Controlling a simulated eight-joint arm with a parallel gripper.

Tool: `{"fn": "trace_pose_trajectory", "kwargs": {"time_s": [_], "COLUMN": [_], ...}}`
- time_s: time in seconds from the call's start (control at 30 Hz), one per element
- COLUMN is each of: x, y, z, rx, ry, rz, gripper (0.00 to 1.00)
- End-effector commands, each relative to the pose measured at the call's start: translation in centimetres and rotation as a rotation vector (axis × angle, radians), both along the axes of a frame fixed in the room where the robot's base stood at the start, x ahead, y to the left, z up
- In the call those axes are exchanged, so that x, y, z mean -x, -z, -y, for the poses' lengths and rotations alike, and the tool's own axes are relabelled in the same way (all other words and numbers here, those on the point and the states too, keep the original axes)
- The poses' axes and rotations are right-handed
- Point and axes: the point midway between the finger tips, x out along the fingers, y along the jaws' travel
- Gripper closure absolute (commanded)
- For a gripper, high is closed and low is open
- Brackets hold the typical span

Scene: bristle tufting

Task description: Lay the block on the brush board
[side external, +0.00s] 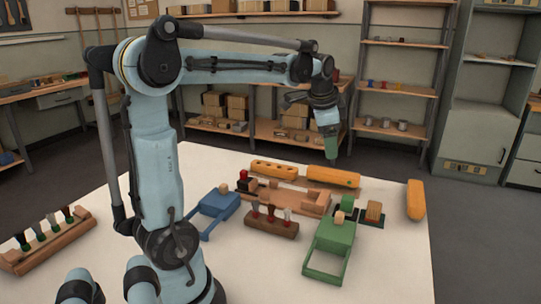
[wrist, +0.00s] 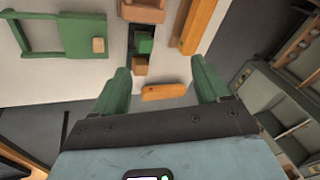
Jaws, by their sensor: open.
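My gripper (side external: 331,158) hangs in the air over the back of the white table, its green fingers pointing down. In the wrist view its fingers (wrist: 160,82) are apart and hold nothing. An orange block (side external: 416,198) lies near the table's right edge. It appears between the fingers in the wrist view (wrist: 165,91), well beyond them. Long orange bars lie at the back; the left one (side external: 274,169) has dark holes, the other (side external: 333,177) has none clear. A small wooden block (wrist: 98,44) rests on the green frame (side external: 328,252). I cannot tell which piece is the brush board.
A wooden tray (side external: 310,203) lies mid-table, with a tan piece (side external: 374,211) on a dark pad to its right. Another rack (side external: 47,244) is at far left. The front of the table (side external: 370,284) is clear.

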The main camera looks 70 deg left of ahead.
Motion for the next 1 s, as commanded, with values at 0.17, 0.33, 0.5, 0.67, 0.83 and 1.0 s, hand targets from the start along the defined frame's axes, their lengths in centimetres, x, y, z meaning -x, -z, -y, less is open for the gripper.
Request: {"fn": "trace_pose_trajectory", "kwargs": {"time_s": [0.17,0.33,0.5,0.67,0.83,1.0], "x": [2.9,6.1,9.0,10.4,10.7,10.7], "y": [0.9,3.0,5.5,7.0,7.3,7.3], "z": [7.4,12.9,16.6,18.1,18.5,18.4], "rx": [0.075,0.175,0.279,0.339,0.356,0.355], "ry": [-0.088,-0.175,-0.246,-0.286,-0.298,-0.299], "rz": [0.121,0.226,0.297,0.329,0.336,0.336], "gripper": [0.25,0.25,0.25,0.25,0.25,0.25]}}
